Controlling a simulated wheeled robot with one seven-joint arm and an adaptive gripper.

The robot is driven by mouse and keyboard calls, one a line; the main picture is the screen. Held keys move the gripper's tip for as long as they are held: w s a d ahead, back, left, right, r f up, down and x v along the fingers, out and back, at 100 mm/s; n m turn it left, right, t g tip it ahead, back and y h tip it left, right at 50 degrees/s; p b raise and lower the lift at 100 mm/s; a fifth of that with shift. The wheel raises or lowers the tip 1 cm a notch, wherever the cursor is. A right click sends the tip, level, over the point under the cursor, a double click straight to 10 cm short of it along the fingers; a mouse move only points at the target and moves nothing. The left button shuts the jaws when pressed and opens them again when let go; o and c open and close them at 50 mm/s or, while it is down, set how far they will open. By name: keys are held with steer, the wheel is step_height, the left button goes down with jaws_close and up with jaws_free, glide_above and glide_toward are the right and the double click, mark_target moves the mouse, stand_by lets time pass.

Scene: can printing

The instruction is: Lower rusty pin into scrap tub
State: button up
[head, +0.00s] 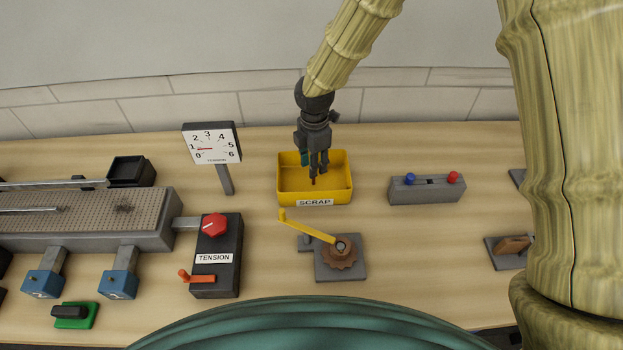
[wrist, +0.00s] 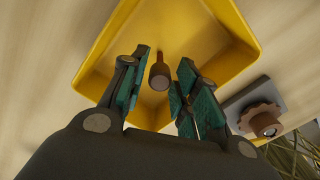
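The yellow scrap tub (head: 315,198) stands at the back middle of the bench, labelled SCRAP. Its yellow wall also shows in the wrist view (wrist: 235,22). My gripper (head: 318,172) points down inside the tub's outline. In the wrist view my gripper (wrist: 163,78) has its two green-padded fingers apart. The rusty brown pin (wrist: 159,74) shows between them, with a gap on each side, against the tub floor. In the head view the pin (head: 313,182) is a small dark spot just below the fingertips. Whether it rests on the floor is hard to tell.
A crank stand with a yellow handle and rusty gear (head: 340,252) is in front of the tub. A grey block with blue and red knobs (head: 427,189) stands right. A dial gauge (head: 212,143) and black tension box (head: 217,270) stand left.

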steer(key=shift+o, duration=0.4)
step_height(320, 180, up, 12)
stand_by(0.5)
